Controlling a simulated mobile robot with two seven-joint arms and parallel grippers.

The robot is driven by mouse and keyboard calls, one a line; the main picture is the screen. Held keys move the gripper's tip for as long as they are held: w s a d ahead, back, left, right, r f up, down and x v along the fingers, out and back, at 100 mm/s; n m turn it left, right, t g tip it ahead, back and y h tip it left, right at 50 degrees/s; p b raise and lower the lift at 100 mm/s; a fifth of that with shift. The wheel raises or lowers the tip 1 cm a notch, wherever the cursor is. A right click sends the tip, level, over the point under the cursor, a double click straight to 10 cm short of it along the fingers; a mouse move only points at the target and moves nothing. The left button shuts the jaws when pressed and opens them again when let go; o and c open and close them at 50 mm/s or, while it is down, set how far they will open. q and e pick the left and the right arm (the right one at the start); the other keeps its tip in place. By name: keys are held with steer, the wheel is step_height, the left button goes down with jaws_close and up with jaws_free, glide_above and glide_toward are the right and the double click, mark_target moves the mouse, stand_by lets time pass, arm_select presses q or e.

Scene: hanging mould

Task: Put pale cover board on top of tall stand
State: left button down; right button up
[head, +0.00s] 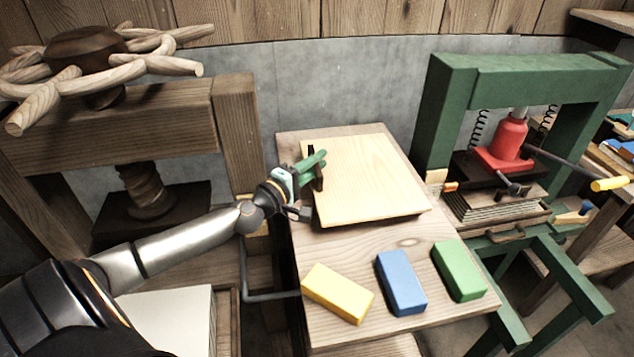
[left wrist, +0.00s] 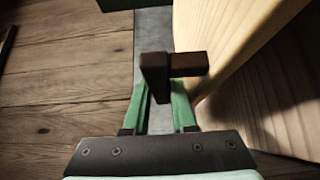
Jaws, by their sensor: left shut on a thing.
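The pale cover board (head: 372,178) is a flat, light wooden panel over the back part of a wooden-topped stand (head: 408,240), which I take for the tall stand. A thin dark shadow lies under the board's front edge; I cannot tell whether it rests fully or sits slightly raised. In the left wrist view the board (left wrist: 225,45) rises at the right beside the fingertips (left wrist: 172,70). My right gripper is out of view.
Yellow (head: 337,293), blue (head: 401,283) and green (head: 459,271) blocks lie on the stand's front part. A wooden screw press (head: 150,125) stands left. A green press frame (head: 530,75) with a red jack (head: 508,140) stands right. A grey wall is behind.

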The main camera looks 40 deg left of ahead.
arm_select(q)
steer(key=shift+w+a+f+b, duration=0.4)
steer(key=shift+w+f+b, duration=0.1)
steer(key=shift+f, duration=0.2)
step_height(320, 180, down, 3)
steer(key=shift+w+a+f+b, duration=0.1)
steer(key=shift+w+f+b, duration=0.1)
steer(key=shift+b, duration=1)
steer(key=shift+r, duration=0.1)
steer(key=c, duration=1.2)
jaws_free()
steer(key=shift+s+f, duration=0.1)
steer(key=shift+f, duration=0.1)
steer(key=o, duration=0.5)
steer(key=shift+c, duration=0.2)
steer(key=shift+s+r, duration=0.1)
